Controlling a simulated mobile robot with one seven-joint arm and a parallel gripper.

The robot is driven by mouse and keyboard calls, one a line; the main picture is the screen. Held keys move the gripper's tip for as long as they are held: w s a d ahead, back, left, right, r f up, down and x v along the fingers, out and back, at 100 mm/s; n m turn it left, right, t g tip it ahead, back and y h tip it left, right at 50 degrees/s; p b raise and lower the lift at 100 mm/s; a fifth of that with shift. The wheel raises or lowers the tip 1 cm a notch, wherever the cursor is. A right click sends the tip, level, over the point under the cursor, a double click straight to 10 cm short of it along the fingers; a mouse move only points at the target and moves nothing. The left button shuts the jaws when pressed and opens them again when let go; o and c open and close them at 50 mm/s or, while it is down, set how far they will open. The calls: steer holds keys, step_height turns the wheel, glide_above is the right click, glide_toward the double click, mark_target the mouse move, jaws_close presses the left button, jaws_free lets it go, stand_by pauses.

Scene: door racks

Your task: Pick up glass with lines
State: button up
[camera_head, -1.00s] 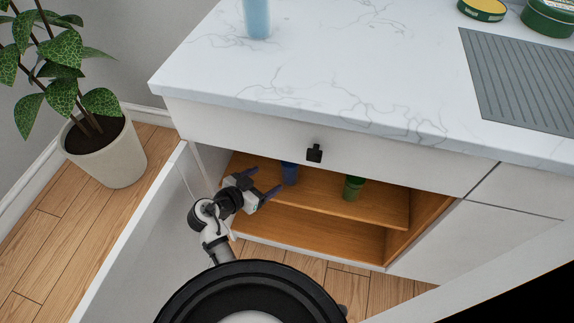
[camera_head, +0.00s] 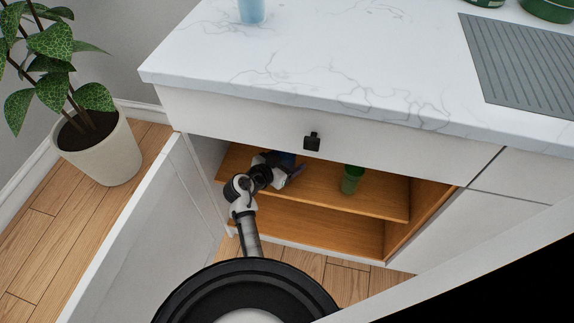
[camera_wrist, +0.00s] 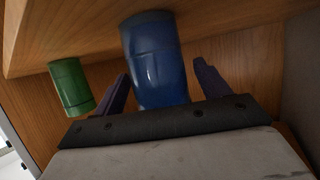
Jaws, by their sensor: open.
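A blue glass (camera_wrist: 155,62) stands on the upper shelf inside the open cabinet. Its top edge also shows in the head view (camera_head: 286,159), mostly hidden by my arm. A green glass (camera_wrist: 71,87) stands apart on the same shelf; it also shows in the head view (camera_head: 352,179). Lines cannot be made out clearly on either glass. My gripper (camera_wrist: 160,80) is open, with one finger on each side of the blue glass, and a visible gap at least on the right side. In the head view my gripper (camera_head: 291,172) is inside the cabinet at its left.
The cabinet door (camera_head: 135,235) stands open at left. A drawer front (camera_head: 370,148) and marble counter (camera_head: 300,70) lie above. A light blue cup (camera_head: 252,10) is on the counter. A potted plant (camera_head: 100,150) stands left.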

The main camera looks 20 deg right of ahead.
steer(key=shift+c, duration=0.2)
steer(key=c, duration=1.1)
